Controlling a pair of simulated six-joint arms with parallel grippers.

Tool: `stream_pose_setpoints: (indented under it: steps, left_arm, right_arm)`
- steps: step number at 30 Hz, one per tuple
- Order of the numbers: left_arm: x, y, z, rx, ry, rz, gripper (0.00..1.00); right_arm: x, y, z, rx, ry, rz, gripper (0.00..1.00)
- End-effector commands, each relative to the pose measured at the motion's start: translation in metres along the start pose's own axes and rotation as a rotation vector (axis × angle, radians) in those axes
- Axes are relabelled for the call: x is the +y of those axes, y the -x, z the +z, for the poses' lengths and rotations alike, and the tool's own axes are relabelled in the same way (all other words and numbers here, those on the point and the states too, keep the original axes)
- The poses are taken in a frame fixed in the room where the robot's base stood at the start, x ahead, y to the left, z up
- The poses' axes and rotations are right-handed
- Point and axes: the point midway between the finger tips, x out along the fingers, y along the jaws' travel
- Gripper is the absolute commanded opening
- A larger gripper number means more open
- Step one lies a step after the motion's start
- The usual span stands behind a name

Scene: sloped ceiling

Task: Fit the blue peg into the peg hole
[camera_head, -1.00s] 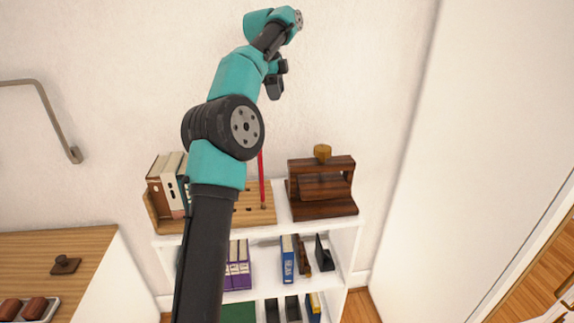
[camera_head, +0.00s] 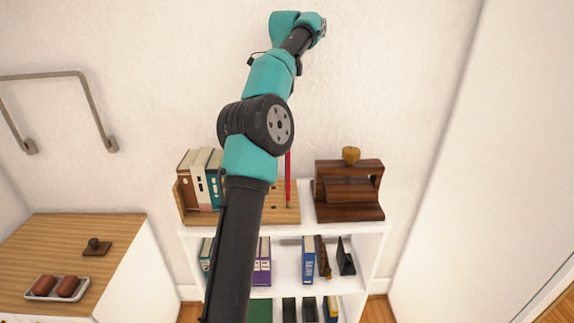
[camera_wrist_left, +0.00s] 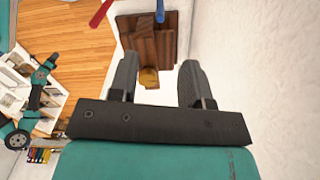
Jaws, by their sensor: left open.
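A blue peg (camera_wrist_left: 160,11) shows at the top edge of the left wrist view, cut off by the frame. In the head view I cannot see it; my arm covers part of the shelf top. A wooden board with small holes (camera_head: 283,214) lies on the white shelf beside the books. A red peg (camera_head: 288,180) stands upright in it, and also shows in the left wrist view (camera_wrist_left: 101,12). Which hole is the peg hole, I cannot tell. My left gripper (camera_wrist_left: 158,62) is open and empty, high above the shelf and apart from the pegs. My right gripper is not visible.
A dark wooden stand (camera_head: 348,190) with a yellow-brown knob (camera_head: 351,155) is on the shelf's right side. Several books (camera_head: 201,178) stand at its left. A wooden-topped cabinet (camera_head: 45,235) holds a small tray (camera_head: 57,288). White walls are behind and to the right.

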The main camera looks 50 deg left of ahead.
Motion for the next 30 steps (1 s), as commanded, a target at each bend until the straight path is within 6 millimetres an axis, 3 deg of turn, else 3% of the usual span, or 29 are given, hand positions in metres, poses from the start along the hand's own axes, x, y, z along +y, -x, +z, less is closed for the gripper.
stream_pose_setpoints:
  steps: [14,30]
  left_arm:
    - [0.001,-0.040,0.000,0.000,0.000,0.001,0.44]
    - [0.001,-0.106,0.000,0.001,0.000,0.001,0.44]
  right_arm:
    - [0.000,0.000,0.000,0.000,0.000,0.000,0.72]
    - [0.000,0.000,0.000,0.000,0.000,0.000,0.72]
